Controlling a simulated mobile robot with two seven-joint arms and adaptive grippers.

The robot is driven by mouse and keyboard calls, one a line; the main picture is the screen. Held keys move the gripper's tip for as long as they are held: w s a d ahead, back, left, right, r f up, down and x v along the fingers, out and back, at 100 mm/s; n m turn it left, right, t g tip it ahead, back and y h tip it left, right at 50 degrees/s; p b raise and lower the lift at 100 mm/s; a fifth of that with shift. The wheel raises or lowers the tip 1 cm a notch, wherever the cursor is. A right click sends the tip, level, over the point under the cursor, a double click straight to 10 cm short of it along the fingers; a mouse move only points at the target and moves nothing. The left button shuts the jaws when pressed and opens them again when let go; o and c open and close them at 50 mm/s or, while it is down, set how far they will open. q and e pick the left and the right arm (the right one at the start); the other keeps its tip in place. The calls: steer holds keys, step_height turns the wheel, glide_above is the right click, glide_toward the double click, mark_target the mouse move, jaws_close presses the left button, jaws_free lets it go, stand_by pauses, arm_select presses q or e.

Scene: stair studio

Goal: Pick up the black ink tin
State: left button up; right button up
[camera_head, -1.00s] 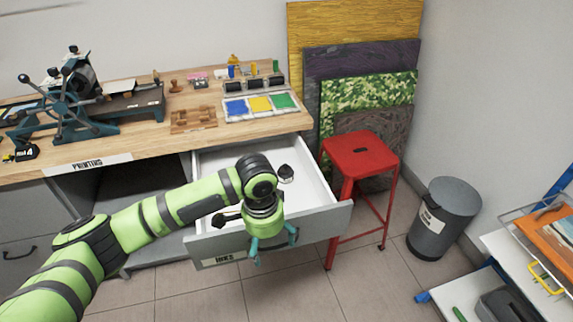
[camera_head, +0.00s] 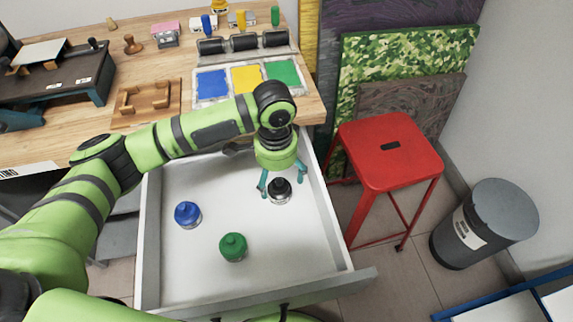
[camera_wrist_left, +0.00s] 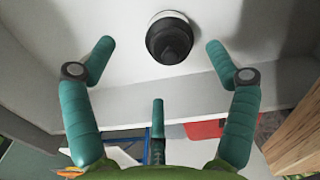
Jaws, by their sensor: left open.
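The black ink tin (camera_head: 279,190) stands in the open white drawer (camera_head: 215,275), near its right side. It is a small round pot with a dark lid, and shows in the left wrist view as a dark knob (camera_wrist_left: 169,40) on a pale base. My left gripper (camera_head: 284,177) is just over the tin, fingers apart and pointing down. In the left wrist view the tin lies between and beyond the open fingertips (camera_wrist_left: 160,47), with gaps on both sides. The gripper holds nothing. My right gripper does not show.
A blue ink tin (camera_head: 187,214) and a green ink tin (camera_head: 233,247) stand to the left in the drawer. The drawer's right wall is close beside the black tin. A wooden bench (camera_head: 150,68) lies behind, and a red stool (camera_head: 389,150) stands to the right.

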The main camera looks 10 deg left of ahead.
mark_target(277, 185)
arm_select(q)
steer(key=shift+w+f, duration=0.15)
steer(key=shift+w, duration=0.2)
steer(key=shift+f, duration=0.25)
steer(key=shift+s+a+f, duration=0.1)
steer(key=shift+s+f, duration=0.05)
steer(key=shift+f, duration=0.5)
steer(key=shift+s+f, duration=0.1)
steer(key=shift+f, duration=0.5)
steer(key=f, duration=0.2)
steer(key=shift+w+f, duration=0.3)
steer(key=shift+f, duration=0.5)
steer(key=c, duration=1.6)
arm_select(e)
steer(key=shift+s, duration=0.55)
